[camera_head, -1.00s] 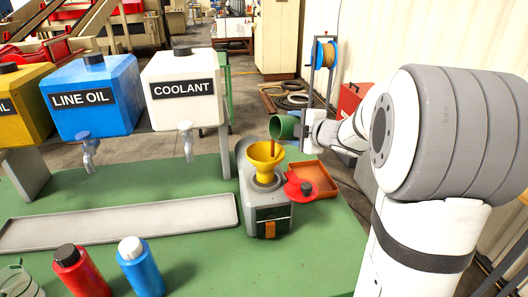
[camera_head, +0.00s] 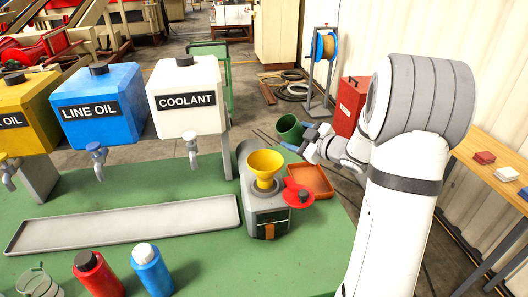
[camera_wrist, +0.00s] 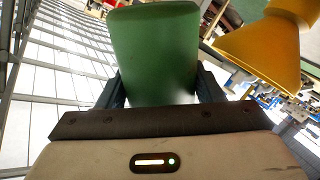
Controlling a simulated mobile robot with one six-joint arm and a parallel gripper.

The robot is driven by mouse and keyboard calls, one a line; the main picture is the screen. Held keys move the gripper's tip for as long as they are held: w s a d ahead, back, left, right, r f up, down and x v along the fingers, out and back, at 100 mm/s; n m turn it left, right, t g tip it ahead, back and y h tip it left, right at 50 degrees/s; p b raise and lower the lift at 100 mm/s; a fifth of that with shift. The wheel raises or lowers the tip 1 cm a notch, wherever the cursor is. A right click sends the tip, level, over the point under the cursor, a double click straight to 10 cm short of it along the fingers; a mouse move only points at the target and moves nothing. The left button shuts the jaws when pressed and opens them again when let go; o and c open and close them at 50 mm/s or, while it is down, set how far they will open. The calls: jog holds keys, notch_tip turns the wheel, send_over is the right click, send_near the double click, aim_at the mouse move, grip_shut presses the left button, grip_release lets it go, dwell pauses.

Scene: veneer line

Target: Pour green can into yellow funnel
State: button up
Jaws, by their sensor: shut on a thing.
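The green can (camera_head: 286,126) is tilted in my gripper (camera_head: 300,147), its dark open mouth showing. My gripper is shut on its side. The can is behind and to the right of the yellow funnel (camera_head: 266,162), apart from it. The funnel stands upright in the top of a grey tank (camera_head: 250,212). No stream shows between can and funnel. In the wrist view the can (camera_wrist: 155,45) is between my fingers and the funnel (camera_wrist: 262,50) is at upper right. The can's contents are hidden.
A red cap (camera_head: 298,194) is at the tank's right, with an orange tray (camera_head: 318,183) behind it. Coolant (camera_head: 190,95) and line oil (camera_head: 95,105) dispensers stand at left. A long grey tray (camera_head: 120,225), a red bottle (camera_head: 98,275) and a blue bottle (camera_head: 151,272) occupy the front left.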

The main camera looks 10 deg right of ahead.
jog(key=f+b, duration=0.1)
jog(key=f, duration=0.1)
jog(key=d+f+m+y+b, duration=0.1)
jog(key=f, duration=0.1)
jog(key=f+m+b, duration=0.1)
jog(key=f, duration=0.1)
jog(key=shift+w+d+f, duration=0.2)
jog(key=shift+w+d, duration=0.05)
jog(key=shift+w+d+r+m+t+p, duration=0.1)
jog(key=shift+d+m+t+p, duration=0.2)
jog(key=shift+m+p, duration=0.3)
jog(key=m, duration=0.1)
jog(key=m+y, duration=0.1)
jog(key=shift+w+d+f+m+t, duration=0.15)
jog(key=shift+d+f+m+t, duration=0.15)
jog(key=shift+d+t, duration=0.1)
notch_tip(320, 180, up, 6)
jog(key=p, duration=0.3)
jog(key=shift+p, duration=0.4)
